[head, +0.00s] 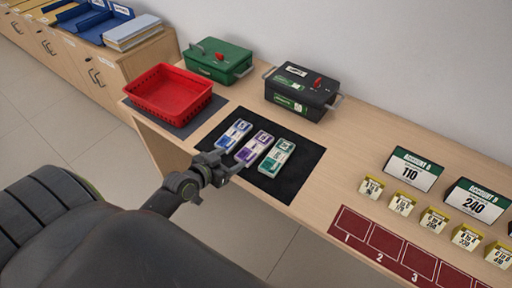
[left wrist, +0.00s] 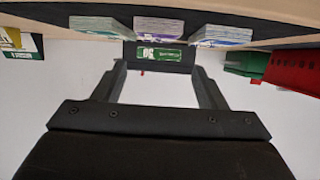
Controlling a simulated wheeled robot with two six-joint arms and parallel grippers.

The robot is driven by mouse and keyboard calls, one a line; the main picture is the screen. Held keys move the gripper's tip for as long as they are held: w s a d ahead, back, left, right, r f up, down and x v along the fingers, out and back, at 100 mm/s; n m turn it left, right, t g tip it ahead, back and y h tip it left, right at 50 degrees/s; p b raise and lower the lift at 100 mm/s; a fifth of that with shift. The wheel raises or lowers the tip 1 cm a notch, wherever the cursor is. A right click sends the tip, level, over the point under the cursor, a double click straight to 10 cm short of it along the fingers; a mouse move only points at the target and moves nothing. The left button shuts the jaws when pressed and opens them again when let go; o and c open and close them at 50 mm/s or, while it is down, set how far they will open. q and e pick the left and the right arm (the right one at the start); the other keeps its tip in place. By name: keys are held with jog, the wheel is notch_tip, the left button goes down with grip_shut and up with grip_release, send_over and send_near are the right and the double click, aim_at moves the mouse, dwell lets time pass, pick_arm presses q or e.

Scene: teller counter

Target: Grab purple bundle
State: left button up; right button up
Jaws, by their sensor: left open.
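The purple bundle (head: 255,147) lies on a black mat (head: 300,182) on the counter, between a blue bundle (head: 234,135) and a green bundle (head: 277,157). My left gripper (head: 228,162) is open and empty, just in front of the near ends of the purple and blue bundles. In the left wrist view, which looks upside down, the purple bundle (left wrist: 160,28) is at the top, centred between my two open fingers (left wrist: 162,85) and beyond them. The green bundle (left wrist: 100,27) and blue bundle (left wrist: 222,36) flank it. My right gripper is not seen.
A red basket (head: 168,98) stands on a dark mat to the left. A green cash box (head: 218,62) and a black cash box (head: 302,92) stand behind. Yellow labelled blocks (head: 434,219), account signs (head: 412,170) and a red numbered strip (head: 385,243) are to the right.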

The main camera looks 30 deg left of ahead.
pick_arm(q)
send_near(255, 147)
jog(key=x, duration=0.3)
jog(key=shift+w+a, duration=0.2)
jog(key=shift+a, duration=0.05)
jog(key=shift+x, duration=2.7)
jog(key=shift+s+d+f, duration=0.1)
jog(key=shift+d, duration=0.1)
jog(key=c, duration=0.8)
